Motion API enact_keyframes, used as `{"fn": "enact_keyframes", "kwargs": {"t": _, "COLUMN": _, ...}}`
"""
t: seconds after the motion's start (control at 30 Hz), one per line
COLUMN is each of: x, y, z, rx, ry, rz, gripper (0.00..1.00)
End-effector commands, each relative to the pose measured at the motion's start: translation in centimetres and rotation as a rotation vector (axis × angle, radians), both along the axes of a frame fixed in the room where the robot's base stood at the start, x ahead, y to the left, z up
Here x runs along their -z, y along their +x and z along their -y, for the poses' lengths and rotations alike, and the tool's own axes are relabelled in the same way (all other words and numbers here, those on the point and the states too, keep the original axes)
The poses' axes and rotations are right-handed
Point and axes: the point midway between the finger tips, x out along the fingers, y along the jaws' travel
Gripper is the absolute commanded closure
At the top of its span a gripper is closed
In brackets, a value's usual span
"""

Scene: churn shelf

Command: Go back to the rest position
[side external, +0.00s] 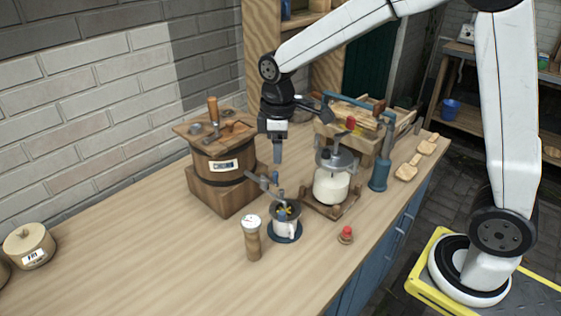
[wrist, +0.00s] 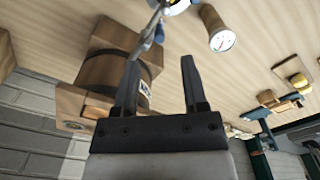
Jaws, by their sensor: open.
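My gripper (side external: 278,160) hangs from the raised arm and points down above the worktop. It is between the labelled wooden churn (side external: 228,166) on the left and the white-filled jar churn (side external: 331,188) on the right.
A wooden-handled dial gauge (side external: 252,240) stands by the mug. A red button (side external: 346,234), wooden scoops (side external: 407,171), a blue lever stand (side external: 379,176) and a wooden crate (side external: 362,140) are at the right. A lidded pot (side external: 29,247) stands far left. The front-left worktop (side external: 140,255) is clear.

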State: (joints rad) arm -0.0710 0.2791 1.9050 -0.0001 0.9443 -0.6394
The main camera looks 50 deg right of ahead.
Motion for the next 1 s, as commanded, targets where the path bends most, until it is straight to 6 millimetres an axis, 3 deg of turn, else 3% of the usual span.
{"fn": "enact_keyframes", "kwargs": {"t": 0.27, "x": 2.2, "y": -3.5, "z": 1.1, "rx": 0.204, "ry": 0.012, "rz": 0.061, "gripper": 0.44}}
{"fn": "enact_keyframes", "kwargs": {"t": 0.7, "x": 6.5, "y": -11.5, "z": 2.7, "rx": 0.623, "ry": 0.069, "rz": 0.185, "gripper": 0.44}}
{"fn": "enact_keyframes", "kwargs": {"t": 1.0, "x": 7.2, "y": -13.2, "z": 3.0, "rx": 0.71, "ry": 0.086, "rz": 0.21, "gripper": 0.44}}
